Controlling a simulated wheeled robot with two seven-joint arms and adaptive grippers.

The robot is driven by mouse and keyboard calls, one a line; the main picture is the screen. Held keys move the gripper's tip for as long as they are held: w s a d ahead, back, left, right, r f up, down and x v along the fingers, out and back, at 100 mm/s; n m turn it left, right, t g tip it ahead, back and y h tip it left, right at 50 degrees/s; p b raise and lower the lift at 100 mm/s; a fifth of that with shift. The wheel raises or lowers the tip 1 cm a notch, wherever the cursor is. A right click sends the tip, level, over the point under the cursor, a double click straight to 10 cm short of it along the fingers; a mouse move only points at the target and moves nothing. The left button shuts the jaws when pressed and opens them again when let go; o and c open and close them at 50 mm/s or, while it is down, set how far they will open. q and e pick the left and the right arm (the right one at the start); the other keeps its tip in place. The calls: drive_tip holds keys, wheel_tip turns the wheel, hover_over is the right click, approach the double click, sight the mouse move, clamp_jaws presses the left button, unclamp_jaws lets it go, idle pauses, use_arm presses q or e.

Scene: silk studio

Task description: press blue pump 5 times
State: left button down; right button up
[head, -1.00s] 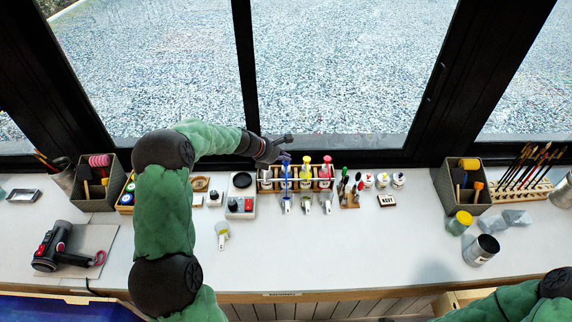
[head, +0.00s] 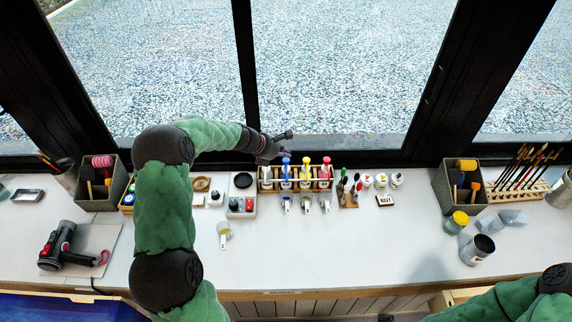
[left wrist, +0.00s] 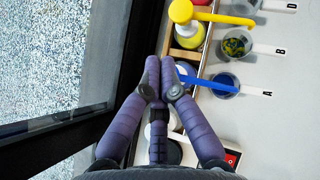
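The blue pump (head: 286,162) stands at the left end of a row in a wooden rack, beside a yellow pump (head: 306,161) and a red pump (head: 327,160). My left gripper (head: 287,142) is just behind and above the blue pump in the head view. In the left wrist view its fingers (left wrist: 160,75) are drawn together with nothing seen between them. The blue pump's head and spout (left wrist: 208,83) show just right of the fingertips; whether they touch is unclear. My right gripper is out of view.
Labelled cups with white handles (head: 305,204) stand before the rack. A white box with red and grey buttons (head: 241,205) is left of it. The dark window frame (left wrist: 125,85) runs close beside the left gripper. The front middle of the table is clear.

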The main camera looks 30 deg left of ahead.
sight(285, 161)
use_arm(q)
wheel_tip(285, 161, up, 6)
drive_tip(key=p, duration=0.6)
idle(1.9)
wheel_tip(285, 161, down, 6)
drive_tip(key=n+y+p, duration=0.1)
drive_tip(key=n+p, duration=0.2)
drive_tip(key=n, duration=0.3)
drive_tip(key=shift+w+a+t+p, duration=0.1)
drive_tip(key=shift+t+p, duration=0.2)
idle(0.9)
idle(1.3)
drive_tip(key=shift+f+b, duration=0.4)
